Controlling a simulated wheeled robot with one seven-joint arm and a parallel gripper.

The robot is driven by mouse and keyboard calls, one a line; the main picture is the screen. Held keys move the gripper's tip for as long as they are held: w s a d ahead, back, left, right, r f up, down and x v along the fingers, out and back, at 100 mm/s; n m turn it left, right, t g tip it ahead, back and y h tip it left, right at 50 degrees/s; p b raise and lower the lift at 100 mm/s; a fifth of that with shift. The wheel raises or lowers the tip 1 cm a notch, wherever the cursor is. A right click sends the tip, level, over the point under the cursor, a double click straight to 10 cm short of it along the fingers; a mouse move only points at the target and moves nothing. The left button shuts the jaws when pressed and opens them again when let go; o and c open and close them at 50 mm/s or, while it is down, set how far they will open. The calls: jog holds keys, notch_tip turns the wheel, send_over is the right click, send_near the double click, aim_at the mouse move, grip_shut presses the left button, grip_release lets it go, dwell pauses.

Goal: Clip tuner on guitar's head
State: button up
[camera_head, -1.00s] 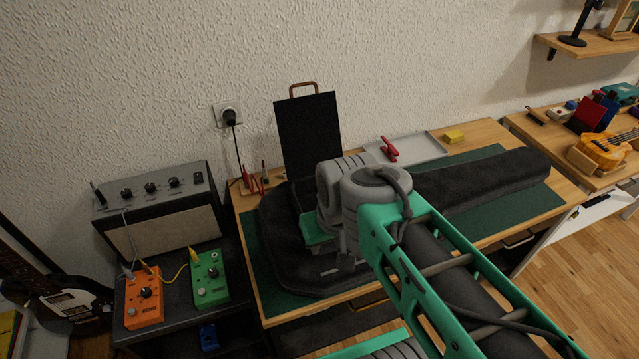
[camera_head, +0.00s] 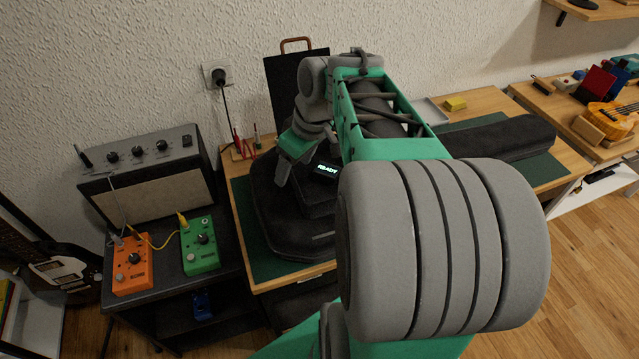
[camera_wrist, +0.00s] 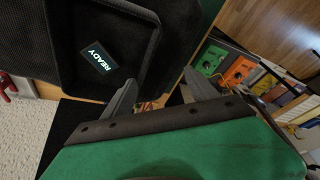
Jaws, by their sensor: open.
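A small dark display reading "READY" (camera_head: 327,169) lies on the black instrument case (camera_head: 508,137); I cannot tell if it is the tuner. It also shows in the wrist view (camera_wrist: 98,57). A dark electric guitar (camera_head: 62,273) leans at the far left, its neck rising to the left edge and its head out of view. A small orange guitar (camera_head: 607,118) lies at the far right. My gripper (camera_head: 284,172) is open and empty above the left part of the case, left of the display. Its spread fingers show in the wrist view (camera_wrist: 160,92).
Orange (camera_head: 132,266) and green (camera_head: 201,246) pedals sit in front of the amplifier (camera_head: 150,185). A black panel (camera_head: 285,85) stands behind the case. Red-handled tools (camera_head: 239,146) are by the wall. A yellow block (camera_head: 455,104) sits near the tray (camera_head: 432,113). My arm covers the bench's middle.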

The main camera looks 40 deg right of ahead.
jog(key=n+b, duration=0.2)
send_over(328, 169)
jog(key=s+d, duration=0.1)
jog(key=s, duration=0.2)
jog(key=f, duration=0.4)
jog(key=shift+w+t+y, duration=0.2)
jog(key=shift+t+y, duration=0.1)
jog(key=shift+w+d+f, duration=0.1)
jog(key=shift+f, duration=0.15)
jog(key=x, duration=0.6)
jog(key=shift+w+a+f, duration=0.2)
jog(key=shift+w+a, duration=0.05)
jog(key=shift+w, duration=0.1)
grip_shut()
jog(key=shift+r, duration=0.15)
